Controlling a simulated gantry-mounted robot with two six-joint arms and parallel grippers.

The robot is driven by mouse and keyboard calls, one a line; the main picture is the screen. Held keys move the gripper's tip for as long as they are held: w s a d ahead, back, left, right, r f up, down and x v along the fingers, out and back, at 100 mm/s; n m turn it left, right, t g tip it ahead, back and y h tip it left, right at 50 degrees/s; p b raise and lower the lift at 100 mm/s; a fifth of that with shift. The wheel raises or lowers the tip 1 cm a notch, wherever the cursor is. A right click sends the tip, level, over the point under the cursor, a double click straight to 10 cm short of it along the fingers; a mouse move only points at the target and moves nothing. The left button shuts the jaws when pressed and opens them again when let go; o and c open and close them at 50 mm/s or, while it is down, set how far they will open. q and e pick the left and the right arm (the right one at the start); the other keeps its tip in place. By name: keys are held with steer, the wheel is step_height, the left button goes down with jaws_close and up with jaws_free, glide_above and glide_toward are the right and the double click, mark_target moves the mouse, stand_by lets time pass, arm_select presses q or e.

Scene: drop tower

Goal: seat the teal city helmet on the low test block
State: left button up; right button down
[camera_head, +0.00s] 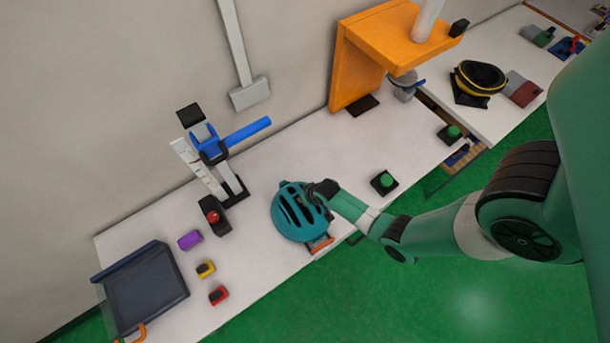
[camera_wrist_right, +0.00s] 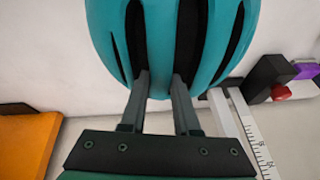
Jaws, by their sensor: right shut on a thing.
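The teal city helmet (camera_head: 290,214), with dark vent slots, is over the middle of the white table near its front edge. It fills the top of the right wrist view (camera_wrist_right: 164,40). My right gripper (camera_head: 325,190) is shut on the helmet's right side, its two fingers (camera_wrist_right: 162,82) reaching the shell at its vents. I cannot tell whether the helmet touches anything below. A small orange and grey piece (camera_head: 320,244) shows at its lower edge, mostly hidden. I cannot pick out the low test block with certainty. My left gripper is not in view.
A stand with a ruler and blue clamp (camera_head: 210,148) and a red-button box (camera_head: 213,216) are left of the helmet. Purple, yellow and red blocks and a dark tray (camera_head: 146,288) lie further left. A green-button box (camera_head: 384,182) and orange frame (camera_head: 378,45) are right.

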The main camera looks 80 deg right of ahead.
steer(key=shift+a+r, duration=0.1)
stand_by(0.5)
steer(key=c, duration=0.6)
jaws_free()
steer(key=c, duration=0.3)
steer(key=shift+r+p, duration=1.05)
steer(key=shift+p, duration=0.1)
